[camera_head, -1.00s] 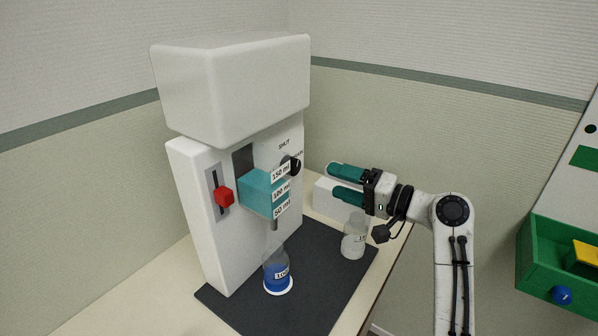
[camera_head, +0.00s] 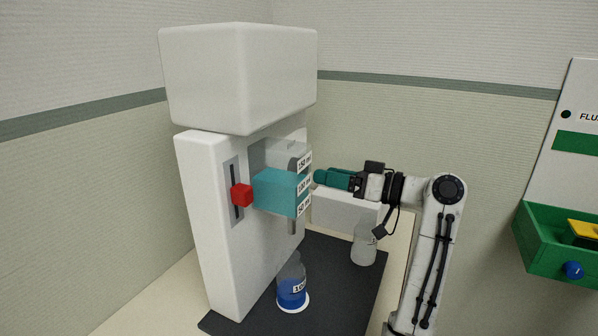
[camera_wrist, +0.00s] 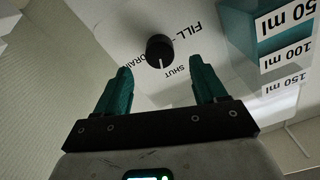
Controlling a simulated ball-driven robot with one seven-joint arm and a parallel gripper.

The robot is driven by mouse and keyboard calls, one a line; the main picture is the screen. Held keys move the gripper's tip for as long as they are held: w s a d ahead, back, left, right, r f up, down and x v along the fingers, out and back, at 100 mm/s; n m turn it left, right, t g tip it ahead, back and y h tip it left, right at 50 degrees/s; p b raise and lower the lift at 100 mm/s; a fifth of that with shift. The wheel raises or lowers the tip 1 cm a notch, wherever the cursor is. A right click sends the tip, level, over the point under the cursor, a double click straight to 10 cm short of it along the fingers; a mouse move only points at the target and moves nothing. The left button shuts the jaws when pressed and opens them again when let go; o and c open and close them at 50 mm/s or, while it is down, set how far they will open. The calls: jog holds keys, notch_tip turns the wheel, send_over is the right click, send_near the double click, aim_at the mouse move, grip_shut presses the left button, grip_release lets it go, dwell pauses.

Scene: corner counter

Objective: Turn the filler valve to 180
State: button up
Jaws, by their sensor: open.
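The filler valve is a round black knob (camera_wrist: 160,50) on the white filler front, seen in the wrist view. A pale mark on it points down the picture to the word SHUT; FILL and DRAIN are printed around it. My gripper (camera_wrist: 160,72) is open and empty, its teal fingers apart on either side below the knob, which looks a little beyond the fingertips. In the head view my gripper (camera_head: 318,178) is at the filler's right side, beside the teal block (camera_head: 275,192); the knob is hidden there.
A bottle of blue liquid (camera_head: 292,288) stands below on the dark mat (camera_head: 335,270). A clear vessel (camera_head: 364,245) stands under my arm. A green tray (camera_head: 545,245) is at right.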

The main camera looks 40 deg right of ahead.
jog(key=x, duration=0.6)
jog(key=shift+w+p, duration=0.25)
jog(key=shift+p, duration=0.1)
jog(key=shift+c, duration=0.5)
jog(key=c, duration=1)
jog(key=shift+o, duration=0.2)
